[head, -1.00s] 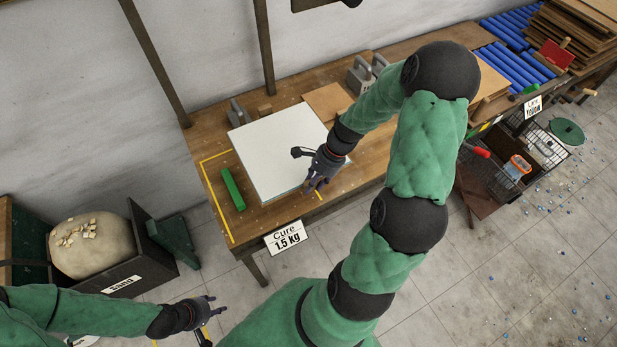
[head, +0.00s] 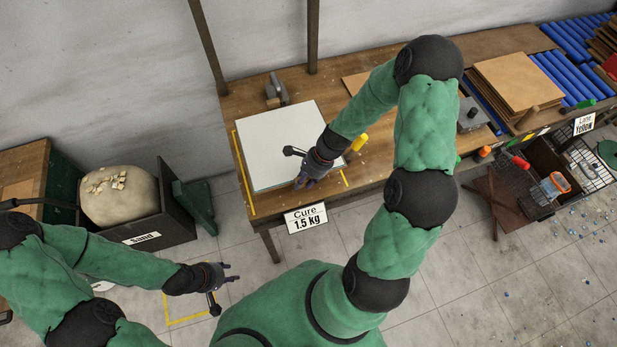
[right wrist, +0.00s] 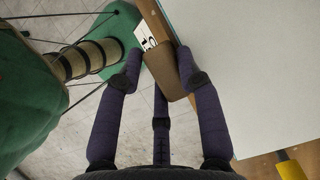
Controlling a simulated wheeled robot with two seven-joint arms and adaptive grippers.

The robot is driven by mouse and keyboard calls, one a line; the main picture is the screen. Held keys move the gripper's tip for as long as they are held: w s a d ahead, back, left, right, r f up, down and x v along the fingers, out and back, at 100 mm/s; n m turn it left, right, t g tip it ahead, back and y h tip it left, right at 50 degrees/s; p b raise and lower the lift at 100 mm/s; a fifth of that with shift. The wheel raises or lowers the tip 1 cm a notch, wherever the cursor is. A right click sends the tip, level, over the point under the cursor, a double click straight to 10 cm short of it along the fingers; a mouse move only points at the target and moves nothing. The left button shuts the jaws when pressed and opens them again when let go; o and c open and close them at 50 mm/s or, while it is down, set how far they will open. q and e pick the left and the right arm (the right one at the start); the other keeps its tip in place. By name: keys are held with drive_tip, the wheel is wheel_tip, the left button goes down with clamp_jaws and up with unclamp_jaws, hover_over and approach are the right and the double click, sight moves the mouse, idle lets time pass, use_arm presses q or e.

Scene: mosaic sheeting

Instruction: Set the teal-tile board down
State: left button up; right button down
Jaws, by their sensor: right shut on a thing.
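The board (head: 280,145) shows a plain pale upper face with a thin green-teal edge; its tiles are hidden. It is over the yellow-taped area of the wooden table (head: 350,205). I cannot tell whether it touches the table or is a little above it. My right gripper (head: 302,180) is at its front right edge. In the right wrist view the fingertips (right wrist: 160,65) close around a brown tab-like piece (right wrist: 172,80) beside the pale face (right wrist: 260,70). My left gripper (head: 222,283) is open and empty, left of the table and apart from it.
A sign reading "Cure 1.5 kg" (head: 306,219) hangs at the table's front edge. A grey weight (head: 277,92) stands behind the board. A yellow-handled thing (head: 358,142) lies to its right. The sand box (head: 175,226) with a rounded bag (head: 120,200) stands left.

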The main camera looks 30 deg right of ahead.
sight(302, 187)
drive_tip(key=x, duration=0.1)
drive_tip(key=b+x, duration=0.1)
drive_tip(key=x, duration=0.1)
drive_tip(key=shift+d+f, duration=0.3)
drive_tip(key=shift+w+d+f, duration=0.1)
drive_tip(key=shift+w+f, duration=0.05)
drive_tip(key=shift+f, duration=0.15)
drive_tip(key=shift+f+b, duration=0.55)
drive_tip(key=c, duration=0.8)
unclamp_jaws()
drive_tip(key=shift+s, duration=0.25)
drive_tip(key=shift+c, duration=0.2)
